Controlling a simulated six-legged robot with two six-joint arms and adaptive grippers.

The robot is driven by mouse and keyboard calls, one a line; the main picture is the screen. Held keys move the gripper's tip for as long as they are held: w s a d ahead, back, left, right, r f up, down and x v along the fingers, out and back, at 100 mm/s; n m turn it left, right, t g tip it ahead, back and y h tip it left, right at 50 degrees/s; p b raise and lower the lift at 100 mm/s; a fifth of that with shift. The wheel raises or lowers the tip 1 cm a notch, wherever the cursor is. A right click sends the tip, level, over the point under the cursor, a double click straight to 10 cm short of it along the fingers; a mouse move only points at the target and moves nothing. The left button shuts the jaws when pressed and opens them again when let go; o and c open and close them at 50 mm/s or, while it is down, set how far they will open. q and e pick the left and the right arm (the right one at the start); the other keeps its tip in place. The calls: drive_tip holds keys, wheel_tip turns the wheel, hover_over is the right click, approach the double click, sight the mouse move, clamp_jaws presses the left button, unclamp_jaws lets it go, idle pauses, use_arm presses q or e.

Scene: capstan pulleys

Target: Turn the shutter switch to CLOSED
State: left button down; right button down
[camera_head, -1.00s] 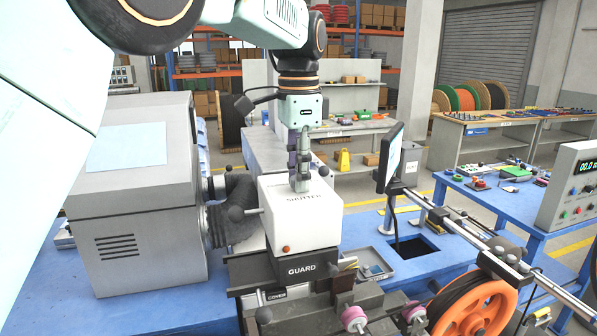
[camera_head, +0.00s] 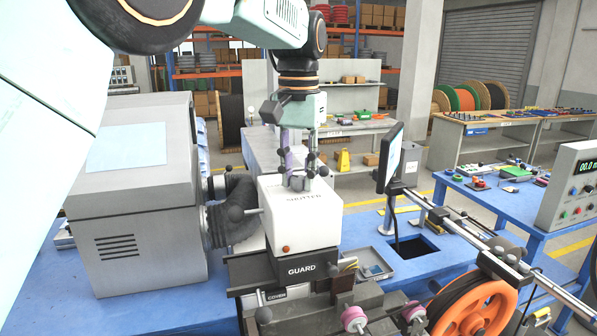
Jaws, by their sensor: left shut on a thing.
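A white box marked SHUTTER (camera_head: 310,226) stands on a dark block marked GUARD (camera_head: 301,270). My left gripper (camera_head: 299,180) points straight down at the top of this box. Its fingers are shut on the shutter switch on the box top. The switch itself is mostly hidden behind the fingers, and I cannot read its position or a CLOSED mark. A small orange-red button or lamp (camera_head: 286,248) shows on the front of the box. My right gripper is not in view.
A grey machine housing (camera_head: 140,200) with a black bellows (camera_head: 233,218) stands left of the box. A dark screen on a post (camera_head: 390,158) and a metal rail stand to the right. An orange wheel (camera_head: 485,308) is at the lower right. Blue table (camera_head: 435,266) surrounds them.

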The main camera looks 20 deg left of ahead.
sight(299, 177)
use_arm(q)
drive_tip(key=shift+w+r+n, duration=0.15)
drive_tip(key=shift+r+n, duration=0.15)
drive_tip(key=shift+n, duration=0.2)
drive_tip(key=c, duration=1.4)
unclamp_jaws()
drive_tip(key=o, duration=0.3)
drive_tip(key=shift+f, duration=0.2)
drive_tip(key=shift+o, duration=0.2)
wheel_tip(299, 177, up, 12)
drive_tip(key=shift+s, duration=0.2)
